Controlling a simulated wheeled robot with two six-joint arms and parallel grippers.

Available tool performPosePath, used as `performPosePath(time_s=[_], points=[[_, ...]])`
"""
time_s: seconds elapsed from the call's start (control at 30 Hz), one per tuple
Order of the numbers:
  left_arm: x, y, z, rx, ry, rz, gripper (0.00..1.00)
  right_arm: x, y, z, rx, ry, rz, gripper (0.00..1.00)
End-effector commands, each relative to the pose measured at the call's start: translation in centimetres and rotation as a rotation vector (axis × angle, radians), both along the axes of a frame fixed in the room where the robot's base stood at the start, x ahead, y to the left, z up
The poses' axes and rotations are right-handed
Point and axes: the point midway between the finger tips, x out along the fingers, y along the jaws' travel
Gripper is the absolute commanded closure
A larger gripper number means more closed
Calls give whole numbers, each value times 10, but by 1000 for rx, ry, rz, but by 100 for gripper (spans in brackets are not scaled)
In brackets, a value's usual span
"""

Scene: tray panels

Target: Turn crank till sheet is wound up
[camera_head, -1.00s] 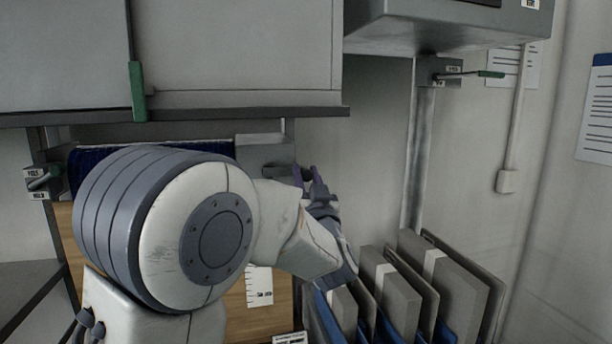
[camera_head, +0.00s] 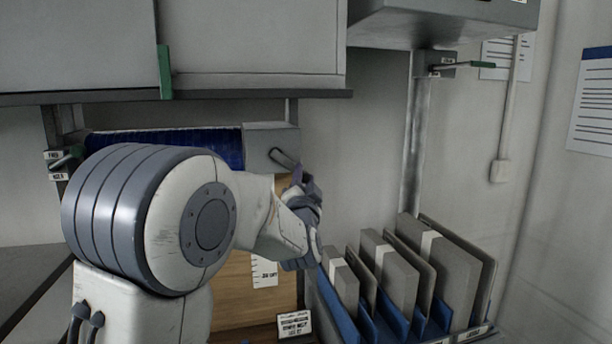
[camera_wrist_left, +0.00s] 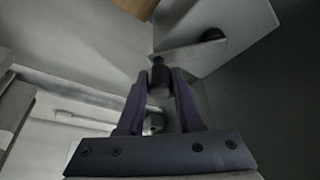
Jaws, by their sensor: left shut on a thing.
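The crank (camera_head: 284,158) is a short lever on a grey housing (camera_head: 259,138) at the right end of a dark blue roll (camera_head: 210,146), the sheet. In the head view it slants down to the right. My left gripper (camera_head: 299,178) is at its outer end. In the left wrist view its purple fingers (camera_wrist_left: 160,95) are shut on the dark crank handle (camera_wrist_left: 159,76), and the crank arm (camera_wrist_left: 188,51) runs up to a round hub (camera_wrist_left: 211,35). My left arm hides part of the roll and whatever hangs below. My right gripper is not in view.
A grey cabinet (camera_head: 255,38) overhangs the roll. A wooden panel (camera_head: 240,300) stands below. Grey upright slabs (camera_head: 398,285) in blue holders stand close to the right of my gripper.

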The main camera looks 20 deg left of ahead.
Motion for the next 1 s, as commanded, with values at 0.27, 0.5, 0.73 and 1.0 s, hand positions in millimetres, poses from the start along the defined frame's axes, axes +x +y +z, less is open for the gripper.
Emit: performPosePath(time_s=[0.27,0.5,0.73,1.0], points=[[-9,14,-13,223,149,1,100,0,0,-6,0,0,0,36],[-17,26,-21,409,277,1,100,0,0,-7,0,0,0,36],[-24,35,-25,562,383,0,100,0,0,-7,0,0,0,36],[-29,42,-27,684,465,-3,100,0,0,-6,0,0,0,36]])
